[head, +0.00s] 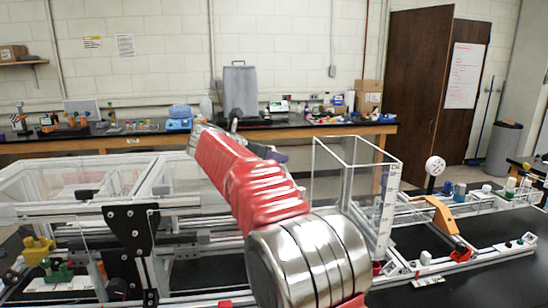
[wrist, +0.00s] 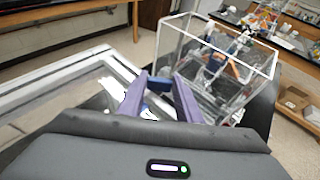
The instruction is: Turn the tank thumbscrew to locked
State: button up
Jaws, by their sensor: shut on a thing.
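The clear open-topped tank (head: 316,178) stands right of my gripper (head: 278,155) in the head view. It also shows in the wrist view (wrist: 200,24), to the right of my fingers. In the wrist view my two purple fingers (wrist: 158,88) converge on a small dark blue piece (wrist: 158,83). It looks like the tank thumbscrew, and my gripper is shut on it. Its shape is partly hidden by the fingers, and I cannot read its turn position. My red and silver arm hides the area below the gripper in the head view.
Extrusion rails with clear panels (head: 105,185) fill the left. A black plate (head: 132,228) stands at the near left. An orange bracket (head: 442,217) and a white disc (head: 435,166) stand to the right of the tank. A lab bench (head: 150,137) runs along the back wall.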

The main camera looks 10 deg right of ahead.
jog(key=shift+w+a+m+g+h, duration=0.15)
jog(key=shift+m+g+h, duration=0.35)
jog(key=shift+m+g, duration=0.25)
jog(key=shift+w+m+g+h, duration=0.1)
jog(key=shift+m+g+h, duration=0.4)
jog(key=shift+m+g, duration=0.2)
jog(key=o, duration=1)
jog(key=shift+o, duration=0.2)
jog(key=shift+v, duration=3.65)
jog(key=shift+c, duration=0.4)
